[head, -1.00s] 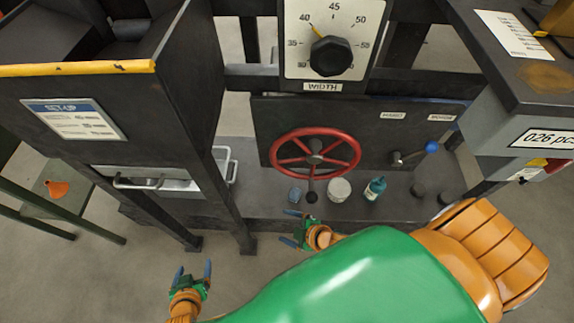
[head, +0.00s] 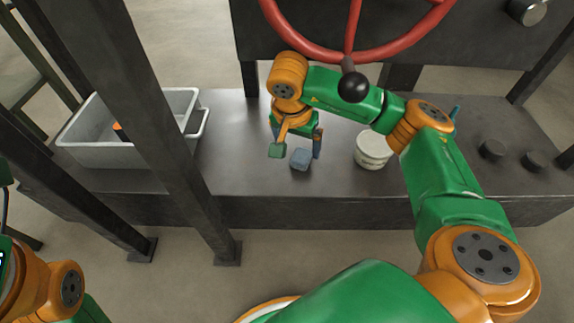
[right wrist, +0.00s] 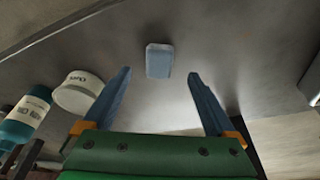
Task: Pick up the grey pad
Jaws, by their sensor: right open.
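The grey pad (head: 300,159) is a small blue-grey block lying on the dark metal shelf (head: 240,180), near its front edge. In the right wrist view the pad (right wrist: 159,61) sits centred between the finger lines, just past the tips. My right gripper (head: 298,149) is open, points down over the pad and holds nothing. Its two blue fingers show apart in the right wrist view (right wrist: 159,77). Whether they touch the shelf is unclear. Part of my left arm shows at the lower left of the head view, but its gripper does not.
A white tub (head: 374,150) stands right of the pad. A teal bottle (right wrist: 28,117) stands beside it in the wrist view. A grey tray (head: 90,150) and dark posts stand left.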

